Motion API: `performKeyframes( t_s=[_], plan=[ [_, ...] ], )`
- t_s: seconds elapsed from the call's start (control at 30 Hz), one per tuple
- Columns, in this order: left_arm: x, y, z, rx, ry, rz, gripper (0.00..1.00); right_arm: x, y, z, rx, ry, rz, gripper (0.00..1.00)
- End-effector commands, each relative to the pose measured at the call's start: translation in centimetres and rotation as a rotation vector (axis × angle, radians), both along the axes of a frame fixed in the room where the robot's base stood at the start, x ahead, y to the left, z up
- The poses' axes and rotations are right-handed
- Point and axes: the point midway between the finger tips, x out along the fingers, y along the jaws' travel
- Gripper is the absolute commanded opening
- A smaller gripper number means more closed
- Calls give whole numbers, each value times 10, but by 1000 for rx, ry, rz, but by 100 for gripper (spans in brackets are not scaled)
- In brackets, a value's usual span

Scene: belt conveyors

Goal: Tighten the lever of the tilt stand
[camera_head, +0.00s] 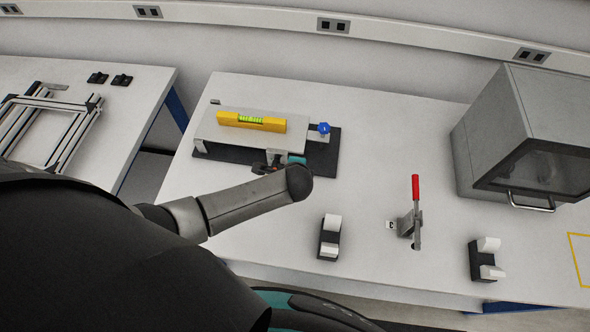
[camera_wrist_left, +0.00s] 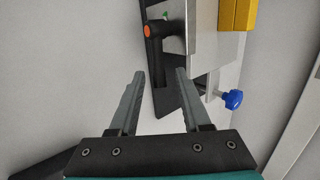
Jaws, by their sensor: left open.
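The tilt stand has a light grey plate (camera_head: 206,131) on a black base (camera_head: 329,160), with a blue knob (camera_head: 323,128) at its right end. A yellow spirit level (camera_head: 252,121) lies on the plate. In the left wrist view, the black lever with an orange cap (camera_wrist_left: 147,31) is at the side of the stand, and the blue knob (camera_wrist_left: 233,99) is to its right. My left gripper (camera_wrist_left: 160,73) is open and empty; the lever shows between and beyond its fingertips. In the head view my arm partly hides the gripper and lever. My right gripper is out of view.
A red-handled toggle clamp (camera_head: 415,190) and two black-and-white holders, one left (camera_head: 328,240) and one right (camera_head: 483,262), stand on the white table (camera_head: 375,120). A grey box with a glass door (camera_head: 500,120) stands at right. A frame (camera_head: 45,130) lies on the left table.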

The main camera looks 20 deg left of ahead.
Motion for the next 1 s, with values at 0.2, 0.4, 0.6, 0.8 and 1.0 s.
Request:
performKeyframes(
  t_s=[0.2, 0.4, 0.6, 0.8, 1.0],
  plan=[
    [-9, -4, 12, -2, -1, 0, 48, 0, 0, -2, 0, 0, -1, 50],
    [-23, -10, 33, -2, 0, -1, 48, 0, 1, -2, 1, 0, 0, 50],
    [-38, -16, 56, -2, 0, -1, 48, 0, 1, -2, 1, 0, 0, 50],
    [-55, -23, 80, -2, -1, 0, 48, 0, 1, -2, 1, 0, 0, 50],
    [-71, -30, 103, -1, 0, -2, 48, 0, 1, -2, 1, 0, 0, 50]
  ],
)
